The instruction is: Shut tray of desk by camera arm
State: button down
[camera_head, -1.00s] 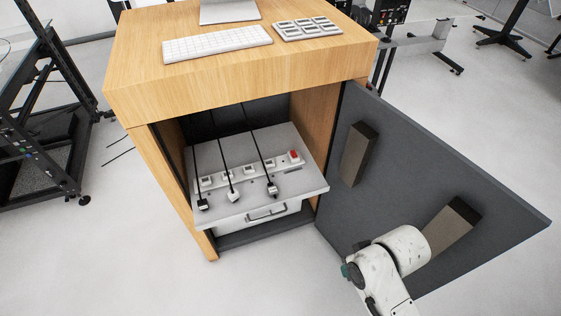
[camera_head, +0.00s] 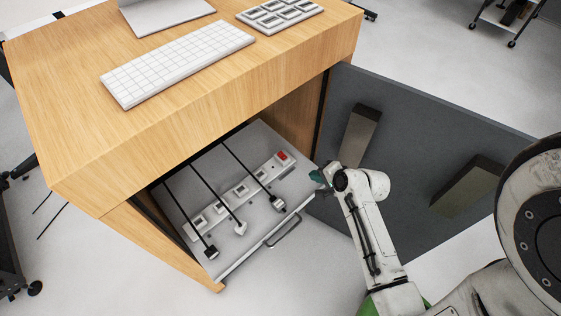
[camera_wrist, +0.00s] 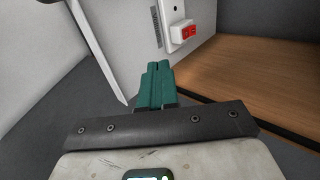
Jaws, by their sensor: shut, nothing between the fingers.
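The grey tray (camera_head: 240,247) is pulled out of the open wooden desk (camera_head: 215,117). It carries a white power strip with a red switch (camera_head: 282,156), and several plugs on black cords. A metal handle (camera_head: 284,232) is on its front. My gripper (camera_head: 318,175) is at the tray's right front corner; I cannot tell whether it touches. In the wrist view my gripper (camera_wrist: 155,75) has its green fingers shut together and empty. The red switch (camera_wrist: 189,32) is just beyond the fingertips, with the tray's pale surface to the left.
The dark door (camera_head: 400,165) stands wide open right of the desk, with two dark blocks on its inner face. A keyboard (camera_head: 178,62) and a key panel (camera_head: 280,14) lie on the desktop. Clear floor lies in front.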

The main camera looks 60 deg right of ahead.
aim_at(285, 164)
jog(key=x, duration=1)
jog(key=shift+b, duration=0.3)
jog(key=shift+w+d+r, duration=0.1)
jog(key=shift+w+d, duration=0.05)
jog(key=shift+w, duration=0.4)
jog(key=shift+w+d+r, duration=0.1)
jog(key=shift+w+d, duration=0.1)
jog(key=shift+w, duration=0.4)
jog(key=shift+w+d+f, duration=0.1)
jog(key=shift+w+d, duration=0.05)
jog(key=shift+w, duration=0.55)
jog(key=shift+w, duration=0.1)
